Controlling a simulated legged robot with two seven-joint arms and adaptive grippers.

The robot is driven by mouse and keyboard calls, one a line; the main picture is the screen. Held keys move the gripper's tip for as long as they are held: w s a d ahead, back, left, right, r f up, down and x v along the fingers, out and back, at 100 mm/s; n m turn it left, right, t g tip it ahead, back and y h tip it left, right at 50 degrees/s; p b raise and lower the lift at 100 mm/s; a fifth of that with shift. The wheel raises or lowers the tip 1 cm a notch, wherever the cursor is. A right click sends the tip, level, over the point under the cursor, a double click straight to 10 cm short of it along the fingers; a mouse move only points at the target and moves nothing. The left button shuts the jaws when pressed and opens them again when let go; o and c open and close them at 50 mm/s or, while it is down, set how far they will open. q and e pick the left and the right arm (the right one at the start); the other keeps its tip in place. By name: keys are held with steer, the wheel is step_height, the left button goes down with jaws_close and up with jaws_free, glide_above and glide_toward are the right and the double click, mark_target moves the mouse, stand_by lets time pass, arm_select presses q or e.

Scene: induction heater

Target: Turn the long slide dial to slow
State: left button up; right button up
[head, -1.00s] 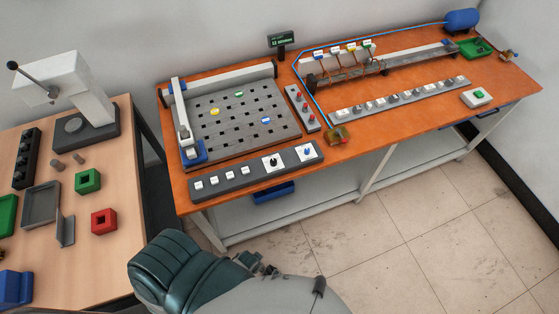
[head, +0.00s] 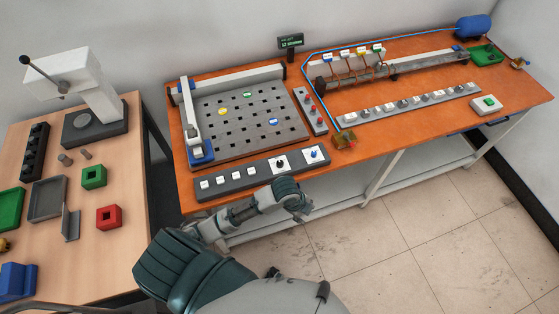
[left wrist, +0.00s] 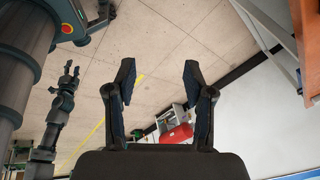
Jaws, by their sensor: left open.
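Dials sit on the orange bench. A dark grey panel (head: 235,180) along the front edge has white buttons and two dials, a black one (head: 280,162) and a blue one (head: 314,153). A longer grey strip (head: 368,119) farther right carries several small knobs. Labels are too small to read, so I cannot tell which is the long slide dial. My left arm reaches in front of the dark panel in the head view; its gripper's fingers are not clear there. In the left wrist view the left gripper (left wrist: 160,80) is open and empty. My right gripper (left wrist: 70,76) shows small there.
A perforated plate with white rails (head: 248,125) lies behind the dark panel. A small red-knobbed box (head: 312,112) stands beside it. A long slide rig (head: 390,68) lies at the back. A wooden table (head: 120,255) with blocks stands left. A red cylinder (left wrist: 177,134) shows beyond the gripper.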

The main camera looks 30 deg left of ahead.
arm_select(q)
steer(key=w+a+r+m+g+y, duration=0.1)
steer(key=w+a+r+m+y, duration=0.1)
steer(key=w+a+r+m, duration=0.55)
step_height(320, 180, up, 11)
steer(key=m+g+y, duration=0.1)
steer(key=m+g, duration=0.1)
steer(key=m, duration=0.7)
glide_above(280, 162)
step_height(280, 162, down, 17)
steer(key=shift+f, duration=0.15)
steer(key=shift+n, duration=0.25)
jaws_close()
